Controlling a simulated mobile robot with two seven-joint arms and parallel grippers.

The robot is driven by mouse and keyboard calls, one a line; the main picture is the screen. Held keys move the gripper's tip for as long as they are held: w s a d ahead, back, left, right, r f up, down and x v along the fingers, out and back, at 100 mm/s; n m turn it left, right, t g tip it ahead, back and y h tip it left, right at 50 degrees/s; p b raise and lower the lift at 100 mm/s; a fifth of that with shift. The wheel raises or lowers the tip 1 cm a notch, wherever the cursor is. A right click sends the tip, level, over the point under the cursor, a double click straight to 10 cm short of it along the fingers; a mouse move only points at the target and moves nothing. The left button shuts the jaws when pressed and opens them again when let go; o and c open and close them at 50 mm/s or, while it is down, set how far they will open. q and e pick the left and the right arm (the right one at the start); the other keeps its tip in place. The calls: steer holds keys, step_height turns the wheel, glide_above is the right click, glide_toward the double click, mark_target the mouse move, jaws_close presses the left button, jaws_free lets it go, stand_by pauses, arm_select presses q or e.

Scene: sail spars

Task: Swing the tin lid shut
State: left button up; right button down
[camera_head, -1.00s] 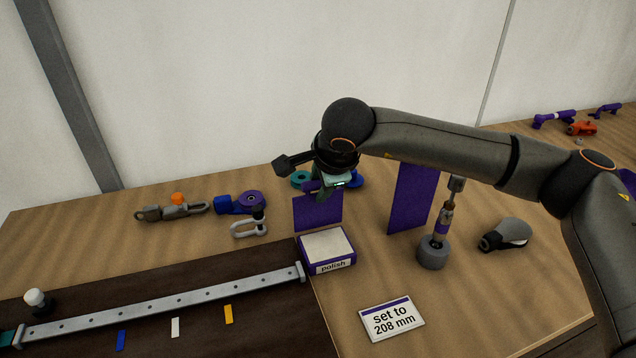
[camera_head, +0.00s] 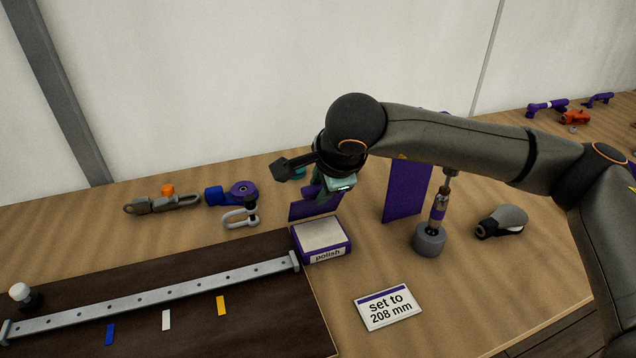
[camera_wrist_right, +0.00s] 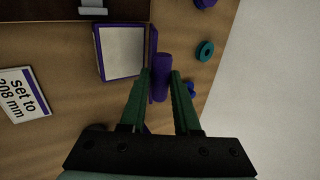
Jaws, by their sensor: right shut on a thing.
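The polish tin (camera_head: 322,240) is a purple-edged box with a pale top face, standing at the right edge of the dark board. It also shows in the wrist view (camera_wrist_right: 122,50). Its purple lid (camera_head: 305,210) stands up open along the tin's back edge and shows nearly edge-on in the wrist view (camera_wrist_right: 153,48). My right gripper (camera_head: 325,196) is at the lid, covering part of it. In the wrist view its green fingers (camera_wrist_right: 160,78) are shut on a purple cylindrical grip (camera_wrist_right: 161,72) beside the lid. My left gripper is not in view.
A purple upright panel (camera_head: 407,192) and a spindle on a round grey base (camera_head: 429,240) stand right of the tin. A "set to 208 mm" card (camera_head: 388,306) lies in front. A metal rail (camera_head: 160,298) crosses the dark board; a shackle (camera_head: 241,216) lies left behind the tin.

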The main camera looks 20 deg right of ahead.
steer(key=shift+s+f+b, duration=0.3)
steer(key=shift+s+b, duration=0.2)
steer(key=shift+s, duration=0.1)
steer(key=shift+s+f+b, duration=0.3)
steer(key=shift+s+b, duration=0.2)
steer(key=shift+s, duration=0.05)
